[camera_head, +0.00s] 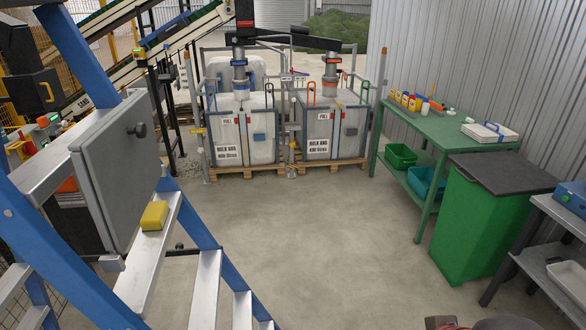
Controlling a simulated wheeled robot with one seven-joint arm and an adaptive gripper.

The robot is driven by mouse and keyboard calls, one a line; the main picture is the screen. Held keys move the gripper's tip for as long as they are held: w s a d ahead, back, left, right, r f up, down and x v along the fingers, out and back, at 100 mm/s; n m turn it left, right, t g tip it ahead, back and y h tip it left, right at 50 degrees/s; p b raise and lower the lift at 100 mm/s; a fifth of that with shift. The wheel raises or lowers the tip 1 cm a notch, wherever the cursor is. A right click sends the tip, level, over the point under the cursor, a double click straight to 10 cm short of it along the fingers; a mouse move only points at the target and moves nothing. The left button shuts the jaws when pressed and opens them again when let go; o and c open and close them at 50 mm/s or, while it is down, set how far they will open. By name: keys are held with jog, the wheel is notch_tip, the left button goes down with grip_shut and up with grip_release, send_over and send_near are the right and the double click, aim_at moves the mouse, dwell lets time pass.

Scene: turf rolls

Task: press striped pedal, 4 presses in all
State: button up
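I cannot make out a striped pedal anywhere in the head view. My gripper is not in view. A green bin (482,228) with a dark flat lid (505,172) stands on the floor at the right; no pedal shows at its base. At the bottom edge, right of the middle, a small orange-yellow piece and a dark rounded shape are cut off by the frame, and I cannot tell what they are.
A blue-sided ladder (212,242) with grey steps fills the left, a yellow block (154,215) on one step. Bulk bags (229,152) stand on pallets at the back. A green workbench (448,133) stands right, beside the bin. The concrete floor (310,230) between is clear.

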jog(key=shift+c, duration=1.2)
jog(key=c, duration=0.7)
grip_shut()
